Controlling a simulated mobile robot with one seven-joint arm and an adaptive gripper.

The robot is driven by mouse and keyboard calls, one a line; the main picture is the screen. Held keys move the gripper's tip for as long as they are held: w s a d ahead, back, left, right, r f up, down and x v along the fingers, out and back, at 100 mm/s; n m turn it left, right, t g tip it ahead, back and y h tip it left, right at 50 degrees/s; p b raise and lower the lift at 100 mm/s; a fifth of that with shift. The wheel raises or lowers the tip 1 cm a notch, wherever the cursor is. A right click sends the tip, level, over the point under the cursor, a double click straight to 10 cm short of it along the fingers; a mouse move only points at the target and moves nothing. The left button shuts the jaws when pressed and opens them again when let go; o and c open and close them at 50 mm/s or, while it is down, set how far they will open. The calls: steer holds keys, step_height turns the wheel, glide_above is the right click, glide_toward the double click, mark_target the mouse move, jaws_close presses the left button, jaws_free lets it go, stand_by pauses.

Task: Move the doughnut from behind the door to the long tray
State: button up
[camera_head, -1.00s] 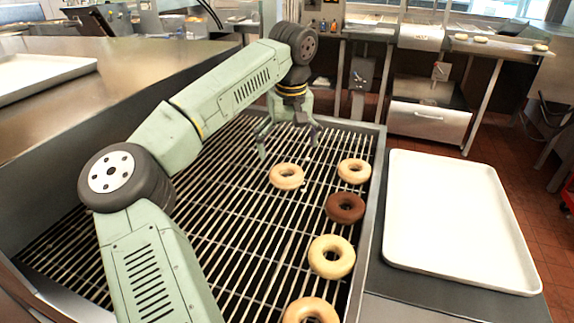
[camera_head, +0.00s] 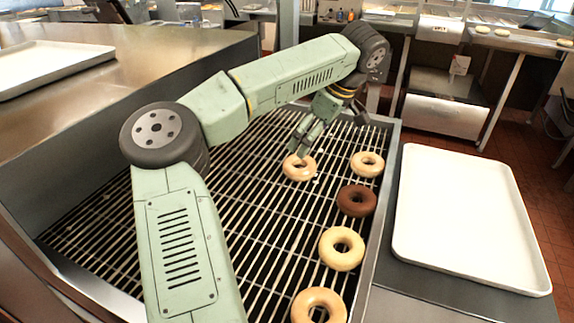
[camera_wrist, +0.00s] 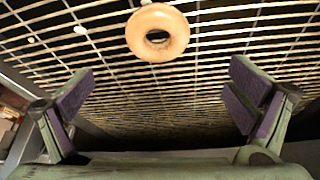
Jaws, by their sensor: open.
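A pale glazed doughnut (camera_head: 290,172) lies on the wire rack (camera_head: 262,215), right by my gripper in the head view. In the wrist view the same ring-shaped doughnut (camera_wrist: 138,32) shows at the top middle, ahead of the fingers and apart from them. My gripper (camera_wrist: 163,90) has its purple-padded fingers spread wide, with nothing between them. In the head view my gripper (camera_head: 303,145) points down over the rack, just behind and above that doughnut. A long white tray (camera_head: 462,215) lies empty to the right of the rack. I cannot make out a door.
More doughnuts lie along the rack's right side: a pale one (camera_head: 357,167), a chocolate one (camera_head: 345,203) and pale ones nearer (camera_head: 330,255). The rack's raised metal edge (camera_head: 376,225) runs between them and the tray. Another white tray (camera_head: 50,62) sits on the left counter.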

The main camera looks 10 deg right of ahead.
mark_target(300, 161)
steer(key=x, duration=0.3)
steer(key=shift+w+f+p, duration=0.1)
steer(key=shift+f+p, duration=0.2)
steer(key=shift+f, duration=0.1)
steer(key=shift+d+p+x, duration=0.15)
steer(key=shift+p+x, duration=0.45)
steer(key=shift+x, duration=0.8)
steer(key=shift+d+p+x, duration=0.1)
steer(key=shift+p+x, duration=0.5)
steer(key=shift+x, duration=0.8)
steer(key=shift+f, duration=0.15)
steer(key=c, duration=1.3)
steer(key=shift+c, duration=0.2)
